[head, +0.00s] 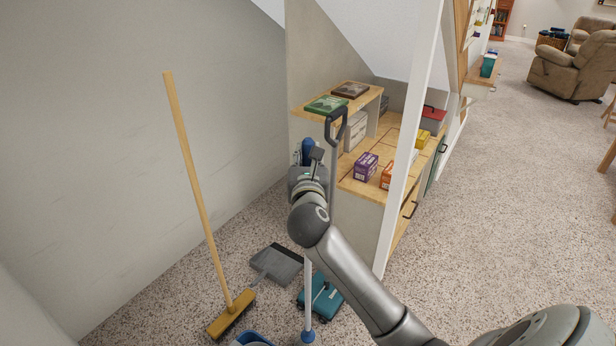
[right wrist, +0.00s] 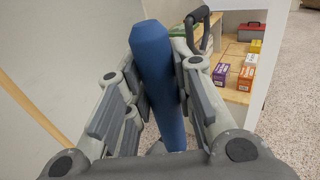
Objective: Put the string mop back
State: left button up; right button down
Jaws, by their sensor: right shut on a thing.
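My right gripper (head: 312,160) is shut on the blue grip (head: 307,150) of a long-handled tool, which I take to be the string mop. In the right wrist view the blue grip (right wrist: 160,80) stands between the fingers, nearly upright. Below my arm, a pale pole (head: 309,290) runs down to a blue socket (head: 308,336) at the bottom edge of the head view. The mop's strings are out of the picture, and my gripper and arm hide the middle of the pole. My left gripper is not in view.
A yellow push broom (head: 232,314) stands upright at left. A grey dustpan (head: 277,264), a teal floor sweeper (head: 322,298) and a blue bucket rim (head: 254,337) are close by. The sweeper's black loop handle (head: 337,122) rises beside my gripper, near the wooden shelves (head: 346,182).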

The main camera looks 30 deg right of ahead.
jog(key=shift+f, duration=1.6)
jog(key=c, duration=1.7)
grip_release()
jog(key=shift+f+b, duration=0.25)
jog(key=shift+b, duration=0.05)
jog(key=o, duration=0.5)
jog(key=shift+c, duration=0.2)
